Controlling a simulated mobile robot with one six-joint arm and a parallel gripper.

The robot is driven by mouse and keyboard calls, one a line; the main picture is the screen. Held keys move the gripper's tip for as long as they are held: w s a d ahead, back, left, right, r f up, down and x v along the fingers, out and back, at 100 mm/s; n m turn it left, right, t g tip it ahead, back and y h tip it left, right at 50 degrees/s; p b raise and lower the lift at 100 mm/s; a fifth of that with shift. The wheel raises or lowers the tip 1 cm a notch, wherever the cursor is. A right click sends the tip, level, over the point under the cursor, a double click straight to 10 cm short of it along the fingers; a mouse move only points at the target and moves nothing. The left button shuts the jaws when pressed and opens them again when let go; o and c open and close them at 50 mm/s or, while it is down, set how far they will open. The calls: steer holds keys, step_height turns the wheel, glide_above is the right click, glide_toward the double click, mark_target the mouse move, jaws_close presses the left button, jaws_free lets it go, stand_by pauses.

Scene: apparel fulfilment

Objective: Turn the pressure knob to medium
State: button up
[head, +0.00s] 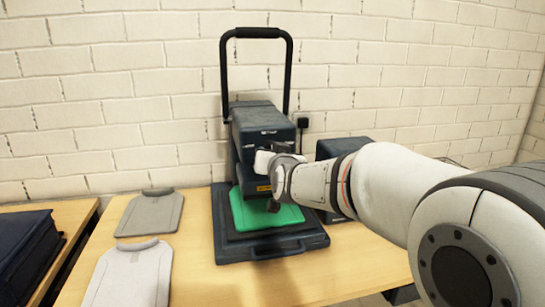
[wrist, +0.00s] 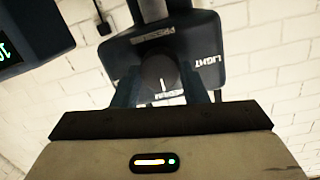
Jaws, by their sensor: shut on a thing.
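The pressure knob (wrist: 158,70) is a dark round knob on a dark blue panel (wrist: 207,62) in the wrist view. A short pale mark on it points down in the picture, towards a partly hidden label that seems to read MEDIUM. LIGHT is printed at the right of the panel, and an upside-down word is above. My gripper (wrist: 160,82) has one finger on each side of the knob and is shut on it. In the head view my gripper (head: 264,163) is at the front of the dark heat press (head: 262,122), and the knob is hidden.
A green sheet or platen (head: 285,217) lies on the press base (head: 262,249). Two grey boards (head: 150,213) lie on the wooden table to the left. A dark box (head: 340,147) stands right of the press. A dark display (wrist: 30,35) is at upper left in the wrist view.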

steer(key=o, duration=1)
steer(key=shift+a, duration=0.1)
steer(key=shift+c, duration=0.2)
steer(key=v, duration=0.7)
steer(key=shift+s, duration=0.35)
steer(key=s+d+f+g+h+p, duration=0.1)
steer(key=s+d+f+g+p, duration=0.2)
steer(key=s, duration=0.6)
steer(key=s+d+f+g+h+p, duration=0.1)
steer(key=s+d+f+g+p, duration=0.2)
steer(key=s+d+g, duration=0.3)
steer(key=s+d+f+g+h+p, duration=0.2)
steer(key=s+d+f+g+p, duration=0.2)
steer(key=s+d, duration=0.4)
steer(key=s, duration=0.4)
steer(key=shift+g, duration=0.4)
